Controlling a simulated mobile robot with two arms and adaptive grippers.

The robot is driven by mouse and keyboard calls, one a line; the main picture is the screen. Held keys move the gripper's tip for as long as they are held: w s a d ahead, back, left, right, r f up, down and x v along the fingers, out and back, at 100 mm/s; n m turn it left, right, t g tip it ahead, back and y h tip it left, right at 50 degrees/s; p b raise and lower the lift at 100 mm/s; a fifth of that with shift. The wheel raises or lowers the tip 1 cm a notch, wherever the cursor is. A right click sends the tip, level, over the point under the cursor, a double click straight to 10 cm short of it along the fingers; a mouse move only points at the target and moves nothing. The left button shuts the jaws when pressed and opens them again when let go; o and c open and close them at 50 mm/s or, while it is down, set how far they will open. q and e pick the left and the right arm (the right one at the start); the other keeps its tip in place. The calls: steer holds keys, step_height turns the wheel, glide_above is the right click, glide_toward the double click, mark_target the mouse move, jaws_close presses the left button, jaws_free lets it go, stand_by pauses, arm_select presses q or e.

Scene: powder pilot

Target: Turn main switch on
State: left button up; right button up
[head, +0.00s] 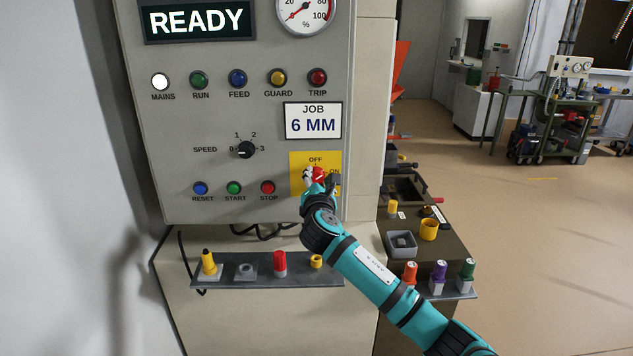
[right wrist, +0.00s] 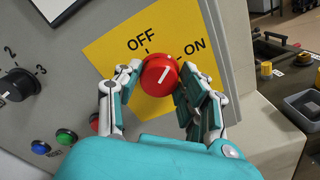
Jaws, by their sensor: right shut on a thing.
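The main switch is a red round knob (head: 318,173) on a yellow plate (head: 299,160) marked OFF and ON, low on the right of the grey control panel. In the right wrist view the knob (right wrist: 157,77) has a white line slanting up to the right, its direction between the OFF and ON marks. My right gripper (head: 317,177) is shut on the knob; in the wrist view its fingers (right wrist: 157,82) sit on both sides of it. In the head view the gripper partly hides the knob and plate. My left gripper is not in view.
The panel display (head: 198,21) reads READY and the MAINS lamp (head: 160,81) looks white. A speed dial (head: 246,149) and reset, start and stop buttons sit left of the plate. A shelf (head: 240,282) with coloured parts is below. Open floor (head: 520,220) lies at right.

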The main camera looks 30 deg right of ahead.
steer(key=m+b, duration=0.1)
steer(key=m, duration=0.3)
steer(key=shift+f+m, duration=0.1)
steer(key=shift+m, duration=0.2)
stand_by(0.4)
steer(key=o, duration=1.2)
steer(key=shift+c, duration=0.2)
steer(key=v, duration=1.2)
steer(key=shift+f, duration=0.1)
